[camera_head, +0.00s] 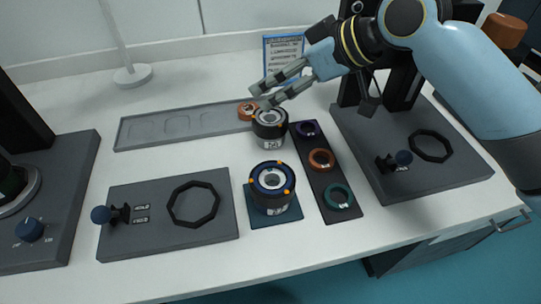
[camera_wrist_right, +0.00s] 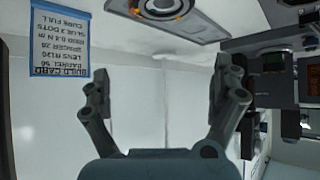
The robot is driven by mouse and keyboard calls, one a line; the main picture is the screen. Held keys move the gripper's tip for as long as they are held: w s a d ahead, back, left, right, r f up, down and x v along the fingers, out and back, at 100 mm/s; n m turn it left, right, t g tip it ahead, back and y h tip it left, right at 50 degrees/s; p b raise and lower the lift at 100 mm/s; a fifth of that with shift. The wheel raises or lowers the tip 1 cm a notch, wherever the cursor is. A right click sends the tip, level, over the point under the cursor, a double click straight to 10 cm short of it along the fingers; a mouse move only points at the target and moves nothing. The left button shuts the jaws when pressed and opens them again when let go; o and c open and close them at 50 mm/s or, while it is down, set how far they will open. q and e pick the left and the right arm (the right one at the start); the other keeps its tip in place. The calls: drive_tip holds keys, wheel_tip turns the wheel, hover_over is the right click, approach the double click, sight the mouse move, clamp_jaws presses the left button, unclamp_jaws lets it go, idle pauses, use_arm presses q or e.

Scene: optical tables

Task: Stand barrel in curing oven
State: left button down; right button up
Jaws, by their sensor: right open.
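One dark barrel with a silver top and orange dots (camera_head: 270,124) stands upright at the right end of the grey tray. A second, with a blue rim and orange dots (camera_head: 271,190), stands upright on a blue mat nearer the front. My right gripper (camera_head: 262,97) is open and empty, just above and behind the rear barrel, apart from it. In the right wrist view its fingers (camera_wrist_right: 166,97) are spread with nothing between them, and a barrel top (camera_wrist_right: 163,6) is cut off at the upper edge. I cannot tell which machine is the curing oven. My left gripper is out of view.
A dark strip (camera_head: 308,146) holds three rings. A base plate with an octagon outline (camera_head: 150,233) lies front left. Dark machines stand left (camera_head: 62,190) and right (camera_head: 440,180).

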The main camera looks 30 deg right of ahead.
approach(272, 115)
drive_tip(key=x, duration=0.4)
drive_tip(key=shift+g, duration=0.4)
drive_tip(key=b+x, duration=0.1)
drive_tip(key=x, duration=0.3)
drive_tip(key=shift+w+a, duration=0.15)
drive_tip(key=shift+w, duration=0.15)
drive_tip(key=x, duration=0.5)
drive_tip(key=shift+w+a+f, duration=0.15)
drive_tip(key=shift+w+f, duration=0.05)
drive_tip(key=shift+f, duration=0.1)
drive_tip(key=c, duration=1.4)
drive_tip(key=shift+c, duration=0.3)
drive_tip(key=shift+r, duration=0.1)
drive_tip(key=shift+c, duration=0.6)
drive_tip(key=shift+r, duration=0.1)
